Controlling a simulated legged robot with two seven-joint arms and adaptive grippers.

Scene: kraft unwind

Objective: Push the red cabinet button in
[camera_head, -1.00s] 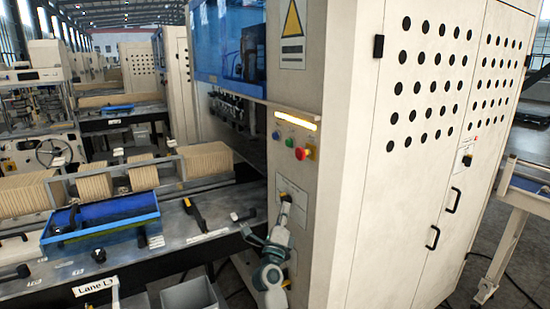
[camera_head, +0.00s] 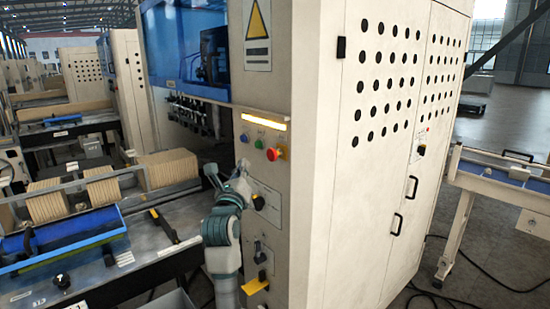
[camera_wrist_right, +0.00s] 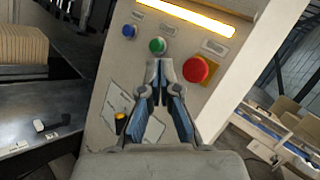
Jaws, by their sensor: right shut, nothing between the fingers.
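The red button (camera_head: 272,154) sits on the narrow front panel of the cream cabinet (camera_head: 305,230), right of a green button (camera_head: 259,144) and a blue button (camera_head: 244,138). My right gripper (camera_head: 243,164) is shut and empty, pointing up at the panel, below and left of the red button. In the right wrist view its fingertips (camera_wrist_right: 160,64) appear just under the green button (camera_wrist_right: 157,46). I cannot tell whether they touch the panel. My left gripper is not in view.
A lit yellow strip (camera_head: 264,121) runs above the buttons. Below them are a black knob (camera_head: 258,202) and a yellow handle (camera_head: 256,284). A worktable (camera_head: 165,240) with a blue tray (camera_head: 75,242) stands left.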

